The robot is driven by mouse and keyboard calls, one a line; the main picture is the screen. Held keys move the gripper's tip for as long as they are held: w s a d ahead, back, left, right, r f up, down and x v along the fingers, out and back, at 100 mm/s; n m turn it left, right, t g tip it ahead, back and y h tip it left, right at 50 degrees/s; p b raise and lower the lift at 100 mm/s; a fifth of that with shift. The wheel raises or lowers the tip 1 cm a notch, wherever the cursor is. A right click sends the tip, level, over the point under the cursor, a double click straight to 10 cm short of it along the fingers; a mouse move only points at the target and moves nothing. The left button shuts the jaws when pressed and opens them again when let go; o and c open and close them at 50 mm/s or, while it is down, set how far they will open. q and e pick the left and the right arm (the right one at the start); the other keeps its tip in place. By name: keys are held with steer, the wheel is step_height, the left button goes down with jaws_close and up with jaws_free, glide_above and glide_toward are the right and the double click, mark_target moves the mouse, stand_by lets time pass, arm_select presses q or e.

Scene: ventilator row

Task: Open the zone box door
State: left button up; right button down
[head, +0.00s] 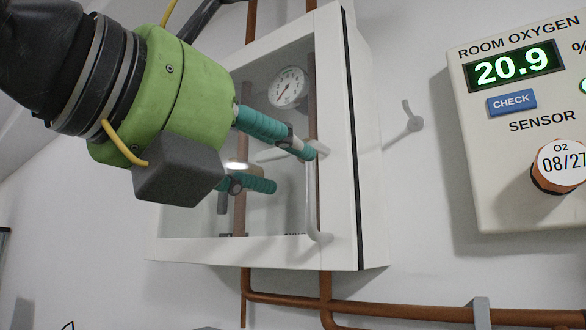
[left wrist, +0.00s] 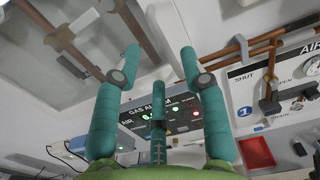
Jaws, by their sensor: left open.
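The zone box (head: 370,190) is a white wall cabinet with a clear-paned door (head: 342,200), seen in the head view. The door looks shut, with a dark seam along its right side. A white upright bar handle (head: 311,205) stands near the door's right edge. My left gripper (head: 290,169) is open in front of the pane, its teal fingers pointing right. One fingertip is at the handle's upper end; I cannot tell whether it touches. The left wrist view shows the open fingers (left wrist: 158,58) with a white edge beyond them. My right gripper is not in view.
A gauge (head: 288,87) and copper pipes show behind the pane. A wall hook (head: 411,116) and a room oxygen monitor (head: 480,190) are to the right. Copper pipes (head: 400,311) run below the box. The left wrist view shows a gas alarm panel (left wrist: 190,125).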

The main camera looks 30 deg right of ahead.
mark_target(304, 169)
arm_select(q)
steer(key=p+x, duration=0.3)
steer(key=x, duration=0.3)
steer(key=shift+w+d, duration=0.15)
steer(key=shift+d, duration=0.2)
steer(key=shift+f, duration=0.1)
jaws_close()
